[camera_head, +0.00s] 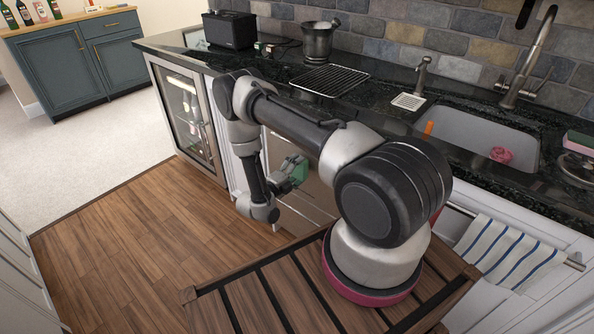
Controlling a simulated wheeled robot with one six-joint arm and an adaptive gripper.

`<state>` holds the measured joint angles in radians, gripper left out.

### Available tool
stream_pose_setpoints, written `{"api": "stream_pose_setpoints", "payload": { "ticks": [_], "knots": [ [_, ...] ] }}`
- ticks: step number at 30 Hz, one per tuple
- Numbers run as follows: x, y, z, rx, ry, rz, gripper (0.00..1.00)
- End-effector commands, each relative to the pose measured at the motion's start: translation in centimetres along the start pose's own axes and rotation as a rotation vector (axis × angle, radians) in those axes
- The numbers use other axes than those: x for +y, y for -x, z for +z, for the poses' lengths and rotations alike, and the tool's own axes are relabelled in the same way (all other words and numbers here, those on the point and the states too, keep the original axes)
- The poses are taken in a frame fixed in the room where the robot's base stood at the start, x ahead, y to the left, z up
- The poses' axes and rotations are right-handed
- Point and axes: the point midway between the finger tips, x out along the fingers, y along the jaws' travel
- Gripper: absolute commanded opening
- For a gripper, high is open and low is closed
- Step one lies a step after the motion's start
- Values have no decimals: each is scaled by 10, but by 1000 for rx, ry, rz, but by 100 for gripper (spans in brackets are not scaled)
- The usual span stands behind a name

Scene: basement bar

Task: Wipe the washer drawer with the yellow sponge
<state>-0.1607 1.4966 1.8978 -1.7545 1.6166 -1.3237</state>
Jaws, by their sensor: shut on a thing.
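My gripper (286,182) is low in front of the counter, left of my arm's base. It is shut on a small green sponge-like block (300,173); only green shows on it, no yellow. The washer drawer appears to be the metallic front panel (318,196) under the counter, right behind my gripper. My arm covers its upper part. I cannot tell whether the block touches the panel.
The dark stone counter (400,120) carries a wire rack (329,80), a metal bucket (318,42) and a sink (480,135). A glass-door cooler (186,115) is left of the panel. A striped towel (508,250) hangs at right. Wooden floor (130,225) at left is clear.

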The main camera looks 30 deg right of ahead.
Motion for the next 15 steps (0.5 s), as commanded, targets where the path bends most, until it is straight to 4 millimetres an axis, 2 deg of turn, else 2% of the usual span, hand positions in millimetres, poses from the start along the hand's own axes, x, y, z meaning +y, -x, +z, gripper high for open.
{"api": "stream_pose_setpoints", "payload": {
  "ticks": [15],
  "knots": [
    [0,-7,0,1,0,0,58]
  ]
}}
